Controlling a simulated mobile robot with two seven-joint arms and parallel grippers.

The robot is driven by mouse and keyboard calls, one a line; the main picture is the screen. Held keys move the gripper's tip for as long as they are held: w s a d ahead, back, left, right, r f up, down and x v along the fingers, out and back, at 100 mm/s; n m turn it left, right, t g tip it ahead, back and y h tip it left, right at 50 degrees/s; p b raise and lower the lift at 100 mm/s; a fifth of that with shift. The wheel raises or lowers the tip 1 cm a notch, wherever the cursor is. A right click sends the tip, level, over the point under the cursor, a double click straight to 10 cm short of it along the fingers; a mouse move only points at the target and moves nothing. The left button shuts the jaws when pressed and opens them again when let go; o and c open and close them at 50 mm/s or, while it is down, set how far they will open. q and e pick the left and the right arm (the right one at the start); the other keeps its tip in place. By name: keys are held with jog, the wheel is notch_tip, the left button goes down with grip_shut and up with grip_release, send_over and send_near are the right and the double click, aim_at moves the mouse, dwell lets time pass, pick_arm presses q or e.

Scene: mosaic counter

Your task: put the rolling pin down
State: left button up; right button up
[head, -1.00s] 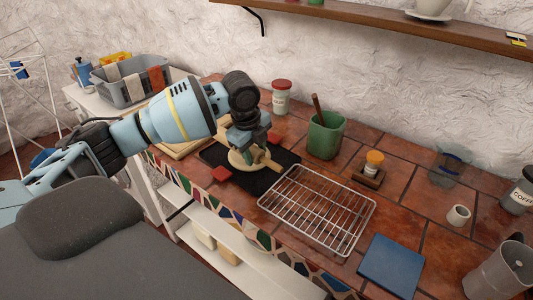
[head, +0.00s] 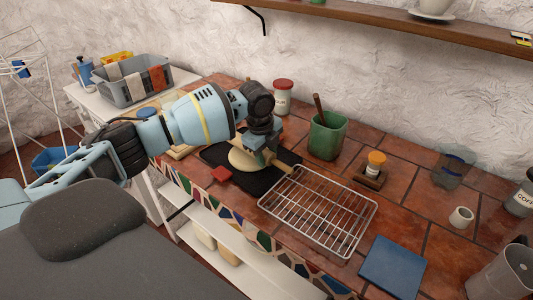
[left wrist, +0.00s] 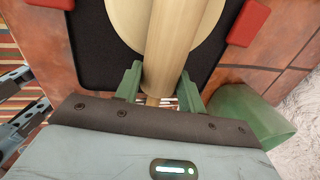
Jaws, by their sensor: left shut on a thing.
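The pale wooden rolling pin (left wrist: 172,48) runs up the middle of the left wrist view, with its near end between the green fingers of my left gripper (left wrist: 160,86). In the head view my left gripper (head: 260,150) is over the black mat (head: 262,187), shut on the pin; a short pale piece of the pin (head: 281,167) shows to its right. A round cream disc like flat dough (head: 241,162) lies on the mat, under the pin in the wrist view. I cannot tell whether the pin touches it.
A wire rack (head: 318,212) stands right of the mat, close to the pin. A green pot (head: 326,137) stands behind, and a red block (head: 221,174) lies at the mat's front edge. A blue square (head: 392,266) lies front right. Tiles at right have some free room.

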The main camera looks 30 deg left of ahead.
pick_arm(q)
jog(key=shift+f, duration=0.3)
pick_arm(e)
jog(key=shift+d, duration=0.1)
pick_arm(q)
jog(key=shift+f, duration=0.3)
pick_arm(e)
jog(key=shift+s+f, duration=0.1)
pick_arm(q)
jog(key=o, duration=1.1)
jog(key=shift+f, duration=0.1)
notch_tip(320, 180, up, 13)
jog(key=s, duration=0.2)
jog(key=shift+s+a+p, duration=0.15)
jog(key=shift+p, duration=0.25)
pick_arm(e)
jog(key=shift+w+d+r, duration=0.15)
jog(key=shift+w+r, duration=0.35)
jog(key=shift+r, duration=0.05)
